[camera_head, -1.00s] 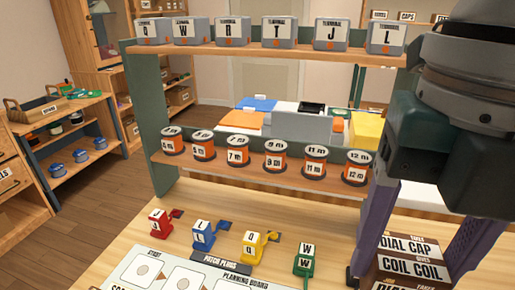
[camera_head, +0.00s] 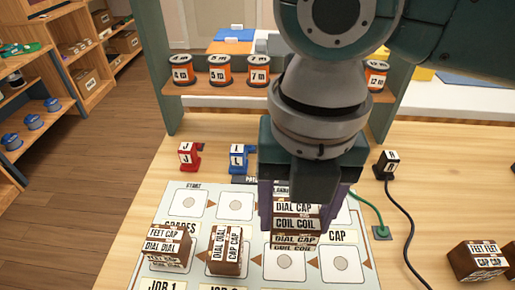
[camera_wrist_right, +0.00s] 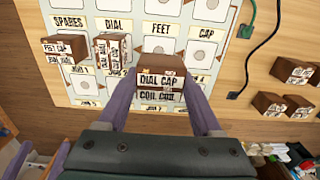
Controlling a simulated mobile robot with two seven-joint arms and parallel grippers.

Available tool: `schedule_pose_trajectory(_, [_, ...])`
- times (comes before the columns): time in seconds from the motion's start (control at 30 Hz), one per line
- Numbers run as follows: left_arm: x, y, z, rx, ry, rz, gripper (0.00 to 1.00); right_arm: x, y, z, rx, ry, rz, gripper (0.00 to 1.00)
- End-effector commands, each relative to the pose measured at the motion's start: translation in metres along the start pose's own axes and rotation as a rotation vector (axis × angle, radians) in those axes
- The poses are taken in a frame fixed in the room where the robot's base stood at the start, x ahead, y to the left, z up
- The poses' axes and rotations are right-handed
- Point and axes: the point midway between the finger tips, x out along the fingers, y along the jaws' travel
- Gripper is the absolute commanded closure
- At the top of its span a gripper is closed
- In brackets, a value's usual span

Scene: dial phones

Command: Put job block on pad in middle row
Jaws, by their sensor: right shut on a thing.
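My right gripper (camera_head: 310,205) is shut on a brown job block (camera_head: 297,223) lettered DIAL CAP and COIL COIL, held over the planning board (camera_head: 205,277). In the right wrist view the block (camera_wrist_right: 160,88) sits between my two purple fingers; whether it touches the board I cannot tell. The middle row has a block lettered FEET CAP (camera_head: 165,247) on its left pad and one lettered DIAL DIAL and CAP CAP (camera_head: 225,250) beside it. Further right, a pad (camera_head: 285,266) and the end pad (camera_head: 341,264) show bare circles.
Red (camera_head: 188,156) and blue (camera_head: 240,158) plugs stand behind the board. A black plug (camera_head: 386,164) has a cable running down the right. More brown blocks (camera_head: 478,260) lie at the right edge. A shelf (camera_head: 205,88) with orange spools stands behind.

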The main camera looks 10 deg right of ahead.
Motion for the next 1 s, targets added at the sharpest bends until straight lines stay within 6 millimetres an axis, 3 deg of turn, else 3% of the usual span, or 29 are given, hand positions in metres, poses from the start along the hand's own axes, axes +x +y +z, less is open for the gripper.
schedule_pose_trajectory(0.1, [0.006, 0.000, 0.002, 0.000, 0.000, 0.000, 0.00, 0.027, 0.000, -0.001, 0.000, 0.003, -0.001, 0.91])
schedule_pose_trajectory(0.3, [0.010, -0.001, 0.003, 0.002, -0.001, -0.002, 0.00, 0.045, 0.001, 0.000, 0.001, 0.001, 0.001, 0.91])
schedule_pose_trajectory(0.5, [0.018, -0.002, 0.006, 0.007, -0.002, -0.007, 0.00, 0.076, 0.000, -0.001, 0.001, 0.001, -0.001, 0.91])
schedule_pose_trajectory(0.97, [0.021, -0.003, 0.007, 0.010, -0.002, -0.010, 0.00, 0.086, 0.001, 0.000, -0.001, 0.000, 0.001, 0.91])
schedule_pose_trajectory(1.0, [0.020, -0.003, 0.007, 0.009, -0.002, -0.010, 0.00, 0.085, 0.001, 0.000, -0.001, 0.000, 0.001, 0.30])
